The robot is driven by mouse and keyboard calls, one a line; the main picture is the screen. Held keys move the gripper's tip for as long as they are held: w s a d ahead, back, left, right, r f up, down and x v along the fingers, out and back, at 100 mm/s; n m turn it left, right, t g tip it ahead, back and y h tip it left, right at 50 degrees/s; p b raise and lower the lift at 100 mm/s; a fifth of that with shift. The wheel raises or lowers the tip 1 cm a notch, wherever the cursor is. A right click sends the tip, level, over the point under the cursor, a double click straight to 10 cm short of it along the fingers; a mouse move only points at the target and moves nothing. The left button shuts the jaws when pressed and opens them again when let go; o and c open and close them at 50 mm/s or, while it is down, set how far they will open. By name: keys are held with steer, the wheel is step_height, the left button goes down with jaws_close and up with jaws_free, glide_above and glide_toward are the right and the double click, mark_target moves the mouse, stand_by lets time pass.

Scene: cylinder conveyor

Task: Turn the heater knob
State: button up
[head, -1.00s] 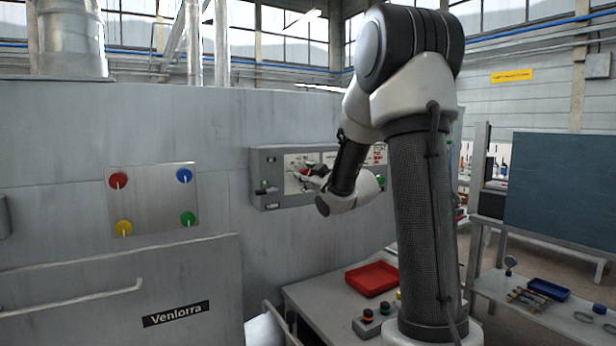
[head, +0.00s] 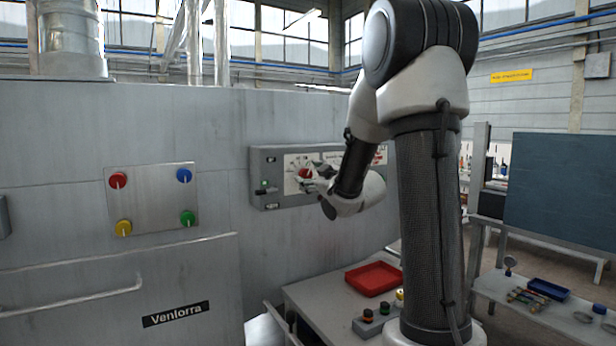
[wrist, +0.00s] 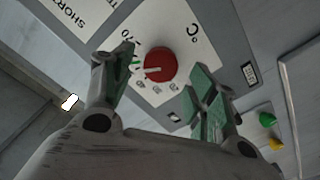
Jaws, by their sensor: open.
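The red heater knob (wrist: 160,66) sits on a white dial plate with printed numbers and a °C mark in the wrist view. In the head view the red knob (head: 305,173) shows on the grey control panel (head: 262,158) on the machine wall. My gripper (wrist: 163,95) is open, with its green-padded fingers on either side of the knob in the picture and nothing between them. I cannot tell how far the fingertips stand from the panel. In the head view my gripper (head: 312,184) is just below and right of the knob and small.
A steel plate (head: 150,200) with red, blue, yellow and green knobs is on the machine wall to the left. Below the panel, a table (head: 325,296) holds a red tray (head: 373,278) and a button box (head: 372,324). A blue board (head: 565,188) stands at right.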

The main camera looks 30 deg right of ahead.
steer(key=s, duration=0.9)
steer(key=shift+s+d, duration=0.15)
steer(key=shift+s, duration=0.1)
